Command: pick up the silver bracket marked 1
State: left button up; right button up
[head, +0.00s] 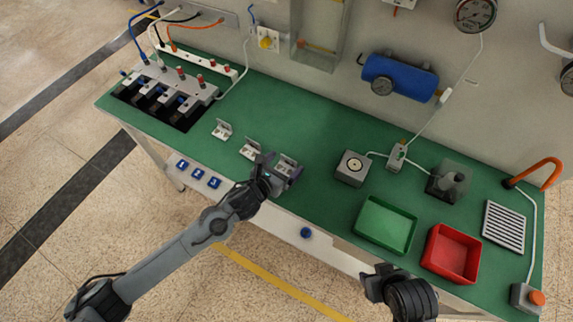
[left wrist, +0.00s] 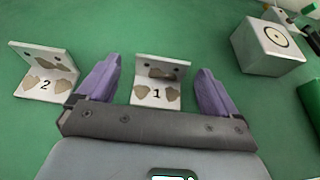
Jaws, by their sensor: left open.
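The silver L-shaped bracket marked 1 (left wrist: 157,92) stands between the purple fingers of my left gripper (left wrist: 157,88) in the left wrist view. The fingers are open, one on each side, with green showing between them and the bracket. In the head view this bracket (head: 289,164) is the rightmost of three, partly hidden by my left gripper (head: 279,173). The bracket marked 2 (left wrist: 45,80) is left of the fingers and also shows in the head view (head: 250,149). My right gripper (head: 375,283) is low in the head view, away from the brackets; its jaws are unclear.
A third bracket (head: 222,130) stands farther left on the green bench (head: 320,130). A grey box with a round top (head: 352,169) is right of bracket 1. A green tray (head: 386,225) and a red tray (head: 452,254) are farther right. A clamp fixture (head: 170,92) is far left.

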pick_arm(q)
jog(key=shift+x, duration=1.4)
jog(key=c, duration=1.1)
jog(key=shift+o, duration=0.2)
jog(key=shift+r, duration=0.15)
